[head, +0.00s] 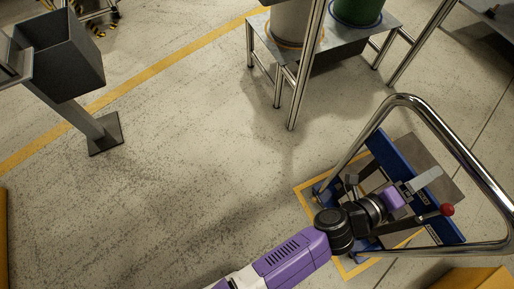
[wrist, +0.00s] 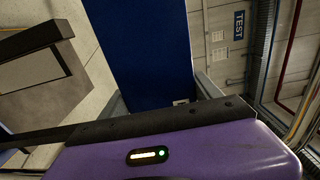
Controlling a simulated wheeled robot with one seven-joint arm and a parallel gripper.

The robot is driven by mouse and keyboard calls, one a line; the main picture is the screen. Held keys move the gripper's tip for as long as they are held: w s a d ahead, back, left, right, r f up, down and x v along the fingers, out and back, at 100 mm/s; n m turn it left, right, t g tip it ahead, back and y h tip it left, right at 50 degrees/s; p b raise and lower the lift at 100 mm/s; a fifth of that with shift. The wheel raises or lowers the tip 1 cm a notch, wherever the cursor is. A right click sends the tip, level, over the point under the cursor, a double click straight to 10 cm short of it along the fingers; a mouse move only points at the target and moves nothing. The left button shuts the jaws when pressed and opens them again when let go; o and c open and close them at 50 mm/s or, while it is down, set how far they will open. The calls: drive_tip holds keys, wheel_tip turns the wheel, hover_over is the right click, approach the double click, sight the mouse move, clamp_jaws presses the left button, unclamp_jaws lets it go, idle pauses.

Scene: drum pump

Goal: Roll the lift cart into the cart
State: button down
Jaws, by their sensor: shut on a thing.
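The lift cart (head: 384,151) has a blue frame and a bent chrome push handle (head: 463,146). It stands at the right in the head view, over a yellow floor outline. My purple gripper (head: 418,194) is at the cart's blue frame, inside the handle loop, and is shut on the lift cart. The exact contact is hard to see. A lever with a red knob (head: 447,210) sits beside the gripper. The wrist view shows a blue panel (wrist: 140,50) of the cart just ahead of the gripper body. I cannot make out a second cart to receive it.
A steel stand (head: 345,42) with a grey and a green drum is behind the lift cart. A grey bin on a post (head: 62,60) stands at the left. The yellow outline (head: 304,193) marks the floor around the cart. The middle floor is clear.

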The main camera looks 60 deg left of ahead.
drive_tip(key=shift+a+f, duration=0.1)
drive_tip(key=shift+f, duration=0.3)
drive_tip(key=shift+c, duration=0.2)
unclamp_jaws()
drive_tip(key=shift+a+r, duration=0.1)
drive_tip(key=shift+r, duration=0.05)
drive_tip(key=shift+r, duration=0.1)
drive_tip(key=s+p, duration=0.3)
drive_tip(key=s, duration=0.9)
drive_tip(key=shift+a+p, duration=0.2)
drive_tip(key=shift+p, duration=0.15)
